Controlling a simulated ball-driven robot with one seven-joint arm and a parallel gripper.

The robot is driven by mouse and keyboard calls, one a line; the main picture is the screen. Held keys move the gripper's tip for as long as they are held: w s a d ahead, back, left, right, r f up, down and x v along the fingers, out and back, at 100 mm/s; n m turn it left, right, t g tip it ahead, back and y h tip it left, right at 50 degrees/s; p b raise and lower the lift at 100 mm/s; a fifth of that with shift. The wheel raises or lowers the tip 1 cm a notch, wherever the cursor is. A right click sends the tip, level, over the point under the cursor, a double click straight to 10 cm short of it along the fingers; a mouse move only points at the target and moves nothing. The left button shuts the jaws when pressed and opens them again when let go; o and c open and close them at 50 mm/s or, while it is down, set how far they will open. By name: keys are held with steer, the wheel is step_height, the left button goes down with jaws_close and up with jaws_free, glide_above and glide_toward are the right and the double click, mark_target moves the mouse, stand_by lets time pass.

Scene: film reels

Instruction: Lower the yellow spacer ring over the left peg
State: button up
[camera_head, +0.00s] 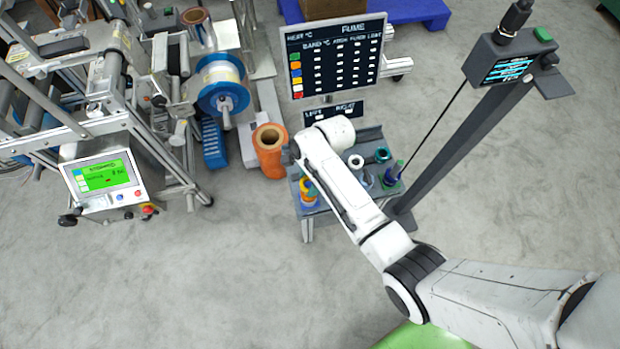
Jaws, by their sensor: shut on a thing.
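A small table (334,220) stands at the middle of the view, partly covered by my white arm. At its left end are yellow and orange ring-shaped parts (308,192), close beside my arm's link. I cannot tell which is the spacer ring, or whether a ring is around the left peg. My gripper is hidden behind my arm's wrist and link. At the table's right end a green and blue peg-like part (393,172) stands upright.
A dark teal ring (382,155) lies at the table's back right. An orange reel (270,150) stands left of the table. A dark chart board (336,55) rises behind it. A grey post (455,130) leans at right. Machinery with a green screen (105,175) fills the left.

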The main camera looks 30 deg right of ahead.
steer(key=shift+f+b, duration=0.4)
steer(key=shift+f, duration=0.25)
steer(key=shift+f, duration=0.3)
steer(key=shift+f+b, duration=0.4)
steer(key=shift+f, duration=0.05)
steer(key=shift+f, duration=0.35)
steer(key=shift+f, duration=0.1)
stand_by(0.4)
steer(key=o, duration=1.1)
steer(key=shift+o, duration=0.2)
